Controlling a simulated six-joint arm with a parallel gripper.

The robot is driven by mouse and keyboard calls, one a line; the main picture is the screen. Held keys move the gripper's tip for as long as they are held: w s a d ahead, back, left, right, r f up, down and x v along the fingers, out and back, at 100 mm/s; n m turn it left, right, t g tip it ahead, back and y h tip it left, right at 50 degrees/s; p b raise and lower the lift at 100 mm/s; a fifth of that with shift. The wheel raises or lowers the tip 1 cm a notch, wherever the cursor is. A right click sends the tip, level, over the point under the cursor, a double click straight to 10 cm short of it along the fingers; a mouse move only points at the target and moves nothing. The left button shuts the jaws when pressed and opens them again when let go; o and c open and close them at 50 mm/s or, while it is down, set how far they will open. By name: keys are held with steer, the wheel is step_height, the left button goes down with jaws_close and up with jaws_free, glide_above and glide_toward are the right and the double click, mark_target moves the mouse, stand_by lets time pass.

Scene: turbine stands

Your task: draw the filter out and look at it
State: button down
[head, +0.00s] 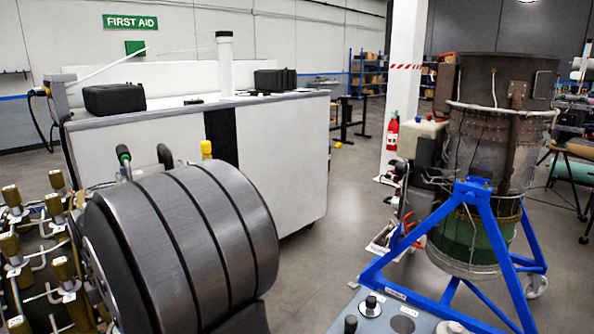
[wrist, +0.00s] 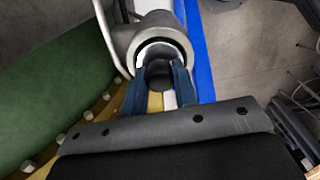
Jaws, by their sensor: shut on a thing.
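In the wrist view, my gripper (wrist: 158,84) has its two blue fingers shut on a dark, round-ended piece (wrist: 159,72), which I take to be the filter. The fingertips are at the mouth of a grey round housing (wrist: 126,38) with a pale inner ring. The piece lies in line with the dark bore; how much of it is inside is hidden. In the head view, the turbine (head: 485,150) stands upright in a blue frame (head: 480,205). I cannot make out my gripper or the filter there.
In the wrist view, a green casing (wrist: 45,90) with a bolted brass-coloured flange lies close on the left. A blue bar (wrist: 198,50) runs close on the right, with grey floor beyond. In the head view, a white cabinet (head: 275,150) stands behind a large dark banded cylinder (head: 180,240).

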steer(key=shift+r, duration=0.35)
step_height(320, 180, up, 11)
steer(key=shift+f, duration=0.2)
stand_by(1.3)
stand_by(0.5)
